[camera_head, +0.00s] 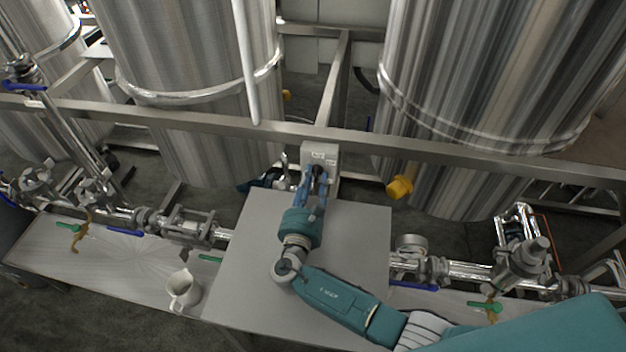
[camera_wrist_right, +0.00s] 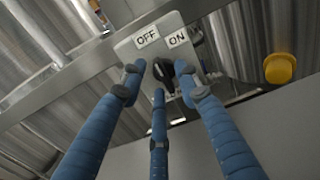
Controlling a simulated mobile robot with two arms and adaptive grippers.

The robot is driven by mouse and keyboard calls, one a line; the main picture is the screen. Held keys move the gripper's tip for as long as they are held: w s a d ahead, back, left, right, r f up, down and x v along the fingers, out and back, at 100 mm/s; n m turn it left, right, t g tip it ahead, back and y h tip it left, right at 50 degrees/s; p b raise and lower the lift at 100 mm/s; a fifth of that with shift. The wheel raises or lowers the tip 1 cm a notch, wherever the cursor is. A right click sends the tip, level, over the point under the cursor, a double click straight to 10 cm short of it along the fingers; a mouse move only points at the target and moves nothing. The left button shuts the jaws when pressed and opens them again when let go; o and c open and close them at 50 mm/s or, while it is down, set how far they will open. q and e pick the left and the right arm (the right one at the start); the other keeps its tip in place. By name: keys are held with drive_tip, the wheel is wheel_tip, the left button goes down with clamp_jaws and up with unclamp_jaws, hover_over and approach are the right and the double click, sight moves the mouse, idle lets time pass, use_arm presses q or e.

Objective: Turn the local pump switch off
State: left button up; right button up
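The local pump switch is a light grey box (camera_head: 320,153) on the metal frame behind the grey table. In the right wrist view the box shows an OFF label (camera_wrist_right: 147,38) at left and an ON label (camera_wrist_right: 178,39) at right. Its black knob (camera_wrist_right: 163,69) sits below the labels and is partly hidden by my fingers; I cannot tell for certain which label it points to. My right gripper (camera_head: 314,176) is at the front of the box. In the wrist view its three blue fingers (camera_wrist_right: 160,84) are spread around the knob, with gaps showing. My left gripper is not in view.
A grey tabletop (camera_head: 250,265) lies under my right arm. A white jug (camera_head: 184,290) stands left of it. Pipes and valves with green and blue handles run along both sides. Large steel tanks (camera_head: 190,60) stand behind the horizontal rail (camera_head: 230,125). A yellow cap (camera_head: 400,187) is right of the box.

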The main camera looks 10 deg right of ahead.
drive_tip(key=v, duration=1.2)
idle(0.4)
